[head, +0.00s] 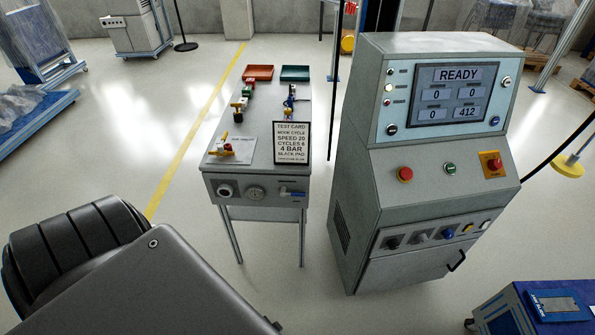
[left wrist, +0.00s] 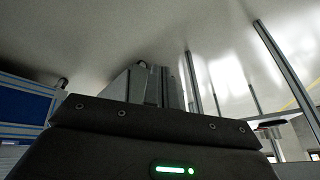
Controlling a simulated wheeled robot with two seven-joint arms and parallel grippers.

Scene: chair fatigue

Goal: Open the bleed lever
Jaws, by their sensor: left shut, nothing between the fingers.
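A small blue lever (head: 291,192) sits on the front panel of the grey bench (head: 226,172), right of a round gauge (head: 256,193) and a black-rimmed knob (head: 225,190). It lies roughly level; I cannot read any label by it. My left gripper (left wrist: 152,72) shows in the left wrist view with its fingers together and empty. It is apart from the bench; the lever cannot be made out in that view. In the head view my left arm fills the lower left, and its fingers are out of sight. My right gripper is in neither view.
A test card (head: 291,142) and small coloured fittings stand on the bench, with a red tray (head: 258,73) and a green tray (head: 295,73) behind. A control console (head: 430,185) stands close on the right. A blue cabinet (head: 535,308) is at lower right. Open floor lies left of the bench.

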